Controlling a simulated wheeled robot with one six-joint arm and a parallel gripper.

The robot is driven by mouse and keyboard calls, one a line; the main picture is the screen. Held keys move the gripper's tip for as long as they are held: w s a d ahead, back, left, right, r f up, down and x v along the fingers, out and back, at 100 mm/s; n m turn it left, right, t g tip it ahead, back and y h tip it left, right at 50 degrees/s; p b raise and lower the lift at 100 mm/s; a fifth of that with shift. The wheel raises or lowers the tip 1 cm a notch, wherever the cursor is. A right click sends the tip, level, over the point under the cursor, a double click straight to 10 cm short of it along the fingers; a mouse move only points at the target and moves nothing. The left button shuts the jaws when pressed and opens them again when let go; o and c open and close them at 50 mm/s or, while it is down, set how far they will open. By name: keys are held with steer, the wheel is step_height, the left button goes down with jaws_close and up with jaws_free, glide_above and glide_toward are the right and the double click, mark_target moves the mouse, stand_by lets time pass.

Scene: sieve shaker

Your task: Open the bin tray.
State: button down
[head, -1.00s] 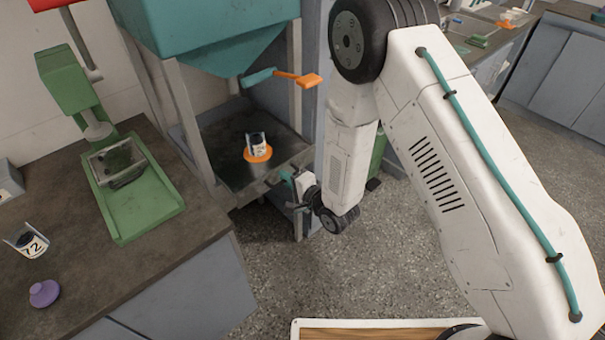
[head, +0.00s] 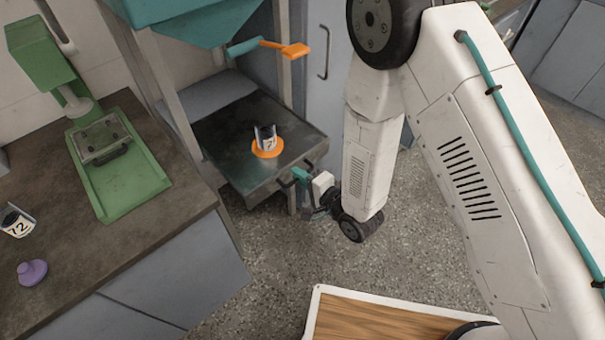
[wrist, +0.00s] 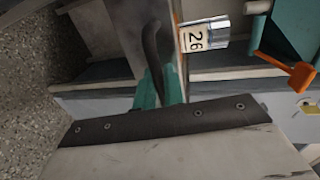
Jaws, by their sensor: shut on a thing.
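The bin tray (head: 225,140) is a dark grey metal tray under the teal hopper (head: 190,18), partly drawn out past the frame posts. A cup (head: 264,134) stands upright on an orange disc (head: 267,152) on the tray; its label reads 26 in the wrist view (wrist: 196,39). My gripper (head: 296,177) has teal fingers shut on the tray's dark handle (head: 284,183) at its front edge. In the wrist view the fingers (wrist: 158,86) close around the bar-shaped handle (wrist: 152,48).
An orange-ended lever (head: 292,49) hangs below the hopper. On the left, a dark counter (head: 165,225) holds a green press (head: 120,170), a cup labelled 72 (head: 17,222) and a purple knob-like piece (head: 32,272). Speckled floor (head: 265,270) is open in front of the tray.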

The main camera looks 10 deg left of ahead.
steer(key=c, duration=1.6)
jaws_free()
steer(key=shift+c, duration=0.2)
steer(key=v, duration=0.7)
steer(key=shift+s+d, duration=0.2)
steer(key=shift+d, duration=0.1)
steer(key=shift+r, duration=0.1)
